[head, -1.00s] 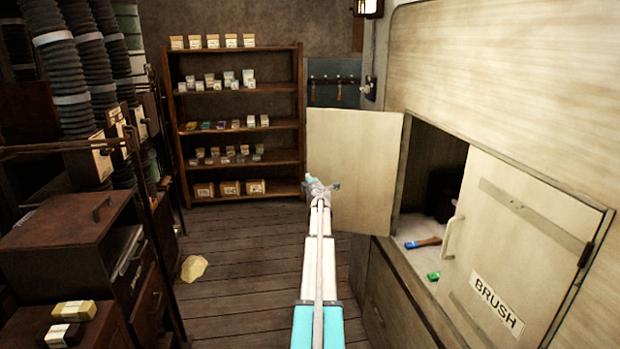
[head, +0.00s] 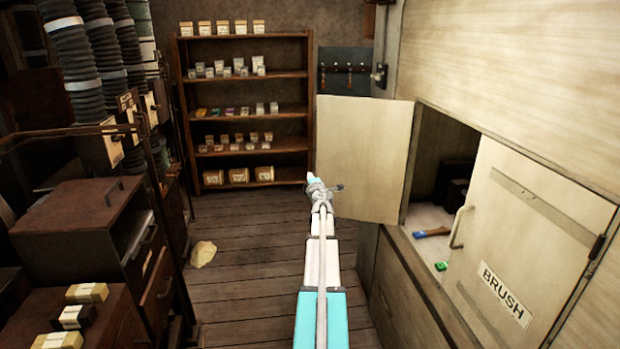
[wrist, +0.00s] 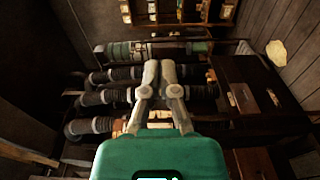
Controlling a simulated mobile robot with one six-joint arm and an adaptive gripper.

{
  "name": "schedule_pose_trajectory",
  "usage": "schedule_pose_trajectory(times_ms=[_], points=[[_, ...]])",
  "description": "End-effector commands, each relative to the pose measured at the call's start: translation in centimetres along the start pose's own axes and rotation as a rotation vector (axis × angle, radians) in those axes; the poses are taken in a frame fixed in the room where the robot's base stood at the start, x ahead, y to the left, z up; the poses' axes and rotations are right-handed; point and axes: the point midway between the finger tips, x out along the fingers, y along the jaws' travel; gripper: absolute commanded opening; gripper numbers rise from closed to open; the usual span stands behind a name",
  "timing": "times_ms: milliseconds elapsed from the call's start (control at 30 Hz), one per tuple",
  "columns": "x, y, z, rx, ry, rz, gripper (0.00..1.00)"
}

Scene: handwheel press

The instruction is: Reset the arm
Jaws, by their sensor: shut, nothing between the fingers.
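My arm reaches straight out from the bottom middle of the head view. My gripper, at its far end, shows small and end-on there, in front of the open cabinet door (head: 365,150). In the wrist view my gripper (wrist: 158,66) has its two fingers together with nothing between them. It is apart from the black ribbed hoses (wrist: 105,97) seen behind it.
A shelf of boxes (head: 250,102) stands at the back. Dark drawers (head: 80,210) and hoses line the left. The plank floor (head: 250,260) between is mostly clear.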

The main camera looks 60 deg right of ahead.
Motion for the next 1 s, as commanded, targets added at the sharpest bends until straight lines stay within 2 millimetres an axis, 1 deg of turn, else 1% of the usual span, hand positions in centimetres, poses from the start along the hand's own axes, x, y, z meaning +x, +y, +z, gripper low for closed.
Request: schedule_pose_trajectory(times_ms=[533, 667, 767, 867, 967, 1000], points=[[0.0, 0.0, -0.1, 0.0, 0.0, 0.0, 0.0], [-0.1, 0.1, -0.6, 0.012, -0.005, 0.003, 0.0], [-0.2, 0.1, -1.8, 0.035, -0.015, 0.008, 0.0], [-0.5, 0.2, -3.6, 0.076, -0.034, 0.014, 0.0], [-1.0, 0.2, -6.0, 0.133, -0.061, 0.017, 0.0], [-1.2, 0.2, -7.2, 0.16, -0.073, 0.017, 0.0]])
